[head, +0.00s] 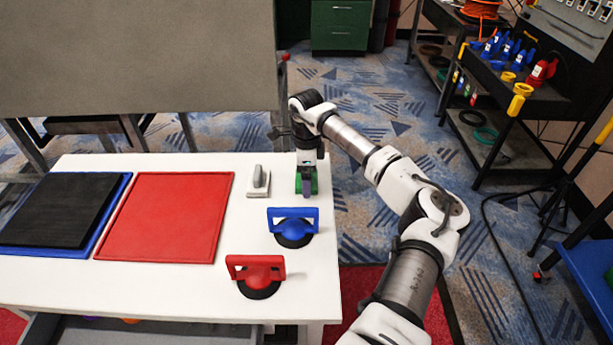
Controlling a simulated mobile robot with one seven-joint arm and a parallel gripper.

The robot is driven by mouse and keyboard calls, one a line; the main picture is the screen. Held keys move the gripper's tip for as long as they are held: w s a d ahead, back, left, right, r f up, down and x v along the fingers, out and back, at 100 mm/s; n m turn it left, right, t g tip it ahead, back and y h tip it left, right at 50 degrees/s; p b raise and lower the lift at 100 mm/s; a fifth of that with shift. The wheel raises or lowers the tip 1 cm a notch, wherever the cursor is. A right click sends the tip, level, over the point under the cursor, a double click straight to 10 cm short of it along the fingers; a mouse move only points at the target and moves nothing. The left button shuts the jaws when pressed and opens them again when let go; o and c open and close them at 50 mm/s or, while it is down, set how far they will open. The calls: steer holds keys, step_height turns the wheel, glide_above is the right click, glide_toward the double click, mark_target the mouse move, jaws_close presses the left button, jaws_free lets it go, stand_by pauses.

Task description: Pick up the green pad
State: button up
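The green pad (312,187) lies on the white table near its right back edge. My gripper (307,180) points down directly over it and covers much of it, so green shows only around the gripper. Whether the fingers touch or hold the pad is hidden. I cannot tell whether the gripper is open or shut.
A blue suction cup (293,227) and a red one (257,275) stand in front. A red tray (168,218) and a black panel on a blue tray (60,210) fill the left.

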steer(key=shift+c, duration=0.4)
steer(key=c, duration=0.7)
steer(key=shift+c, duration=0.2)
step_height(320, 180, up, 20)
steer(key=b, duration=0.3)
steer(key=o, duration=0.3)
steer(key=shift+c, duration=0.9)
steer(key=shift+d, duration=0.1)
